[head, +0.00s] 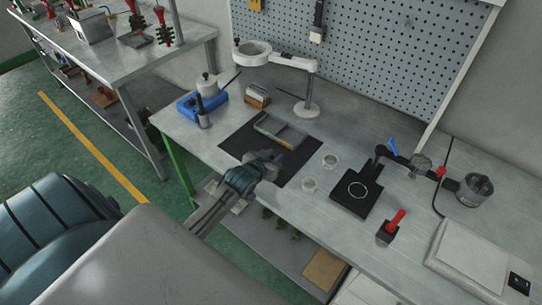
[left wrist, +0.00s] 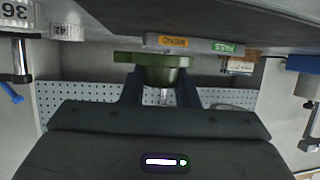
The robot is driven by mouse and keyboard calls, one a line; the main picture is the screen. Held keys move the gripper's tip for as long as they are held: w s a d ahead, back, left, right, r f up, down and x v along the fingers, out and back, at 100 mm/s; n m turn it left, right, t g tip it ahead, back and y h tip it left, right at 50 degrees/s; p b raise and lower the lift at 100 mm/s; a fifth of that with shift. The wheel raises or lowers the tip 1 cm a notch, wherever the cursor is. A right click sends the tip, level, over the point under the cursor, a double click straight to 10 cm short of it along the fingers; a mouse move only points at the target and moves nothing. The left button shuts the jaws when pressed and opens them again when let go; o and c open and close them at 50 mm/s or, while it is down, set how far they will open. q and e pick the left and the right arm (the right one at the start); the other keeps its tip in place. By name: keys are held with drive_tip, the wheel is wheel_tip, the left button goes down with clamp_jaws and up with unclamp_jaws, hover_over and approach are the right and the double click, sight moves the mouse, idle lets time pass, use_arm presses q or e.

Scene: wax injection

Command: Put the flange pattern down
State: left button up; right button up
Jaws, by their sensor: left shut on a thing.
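The flange pattern (left wrist: 166,70) is green and round with a wider flat flange. In the left wrist view it sits between the two fingers of my left gripper (left wrist: 162,92), which is shut on it. In the head view my left gripper (head: 272,160) is over the front part of the dark mat (head: 295,163), and the pattern is mostly hidden or hard to make out there. A grey tray (head: 293,137) lies on the mat just behind the gripper. In the left wrist view its edge (left wrist: 200,45) bears orange and green labels, one reading PASS. My right gripper is not in view.
A magnifier lamp (head: 306,95) and blue holder (head: 208,103) stand behind and left. Farther right are a black plate (head: 352,203), a red-handled tool (head: 393,224) and a white device (head: 470,250).

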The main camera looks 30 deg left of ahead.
use_arm(q)
drive_tip(key=shift+w+a, duration=0.2)
drive_tip(key=shift+a, duration=0.1)
drive_tip(key=shift+w+a+p, duration=0.3)
drive_tip(key=shift+w+a, duration=0.05)
drive_tip(key=shift+a, duration=0.15)
wheel_tip(320, 180, down, 3)
drive_tip(key=shift+r+p, duration=0.15)
drive_tip(key=shift+p, duration=0.8)
drive_tip(key=shift+f, duration=0.3)
drive_tip(key=o, duration=0.9)
drive_tip(key=shift+f, duration=0.1)
drive_tip(key=shift+o, duration=0.2)
